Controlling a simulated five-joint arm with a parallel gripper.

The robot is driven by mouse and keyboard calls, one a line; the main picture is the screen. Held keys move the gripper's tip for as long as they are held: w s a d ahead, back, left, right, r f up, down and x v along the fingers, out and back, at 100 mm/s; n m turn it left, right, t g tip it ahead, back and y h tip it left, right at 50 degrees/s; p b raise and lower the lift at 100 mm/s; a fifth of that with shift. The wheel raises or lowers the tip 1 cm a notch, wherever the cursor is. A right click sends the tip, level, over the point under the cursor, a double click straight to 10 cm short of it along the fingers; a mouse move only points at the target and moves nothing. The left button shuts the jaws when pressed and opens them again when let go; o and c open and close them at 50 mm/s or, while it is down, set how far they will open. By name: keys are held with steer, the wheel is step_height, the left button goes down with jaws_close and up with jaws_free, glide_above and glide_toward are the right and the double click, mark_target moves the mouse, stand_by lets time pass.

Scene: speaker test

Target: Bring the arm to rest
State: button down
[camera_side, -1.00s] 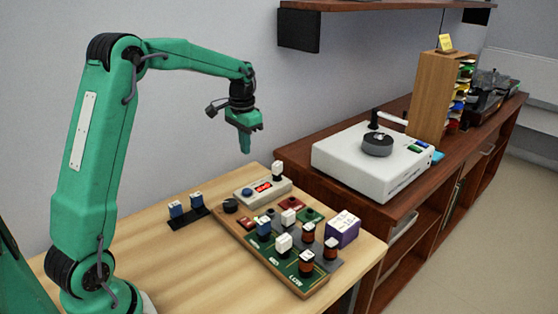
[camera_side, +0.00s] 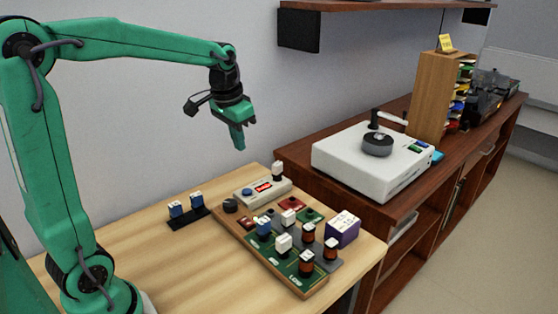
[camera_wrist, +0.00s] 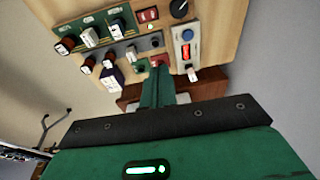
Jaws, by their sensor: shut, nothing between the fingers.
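My gripper (camera_side: 239,140) is green and points down above the back of the wooden table (camera_side: 130,262), well clear of everything on it. Its fingers are shut with nothing between them. In the wrist view the shut gripper (camera_wrist: 158,75) reaches toward the board. The test board (camera_side: 262,257) lies on the table to the right, with several blue, white and brown plug-in blocks standing on it. The meter box (camera_side: 262,190) with a red display stands at the board's back edge.
A black rack (camera_side: 187,218) with two blue-and-white blocks stands left of the board. A purple-and-white box (camera_side: 342,229) is at its right. A white turntable-like machine (camera_side: 365,165) sits on the brown cabinet. A dark shelf (camera_side: 360,5) hangs above. The table's front left is clear.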

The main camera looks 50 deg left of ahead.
steer(key=s+d+t, duration=0.1)
steer(key=s+d, duration=0.3)
steer(key=s, duration=0.4)
steer(key=s+d+t, duration=0.2)
steer(key=s+d, duration=0.3)
steer(key=s, duration=0.3)
steer(key=shift+s+f, duration=0.3)
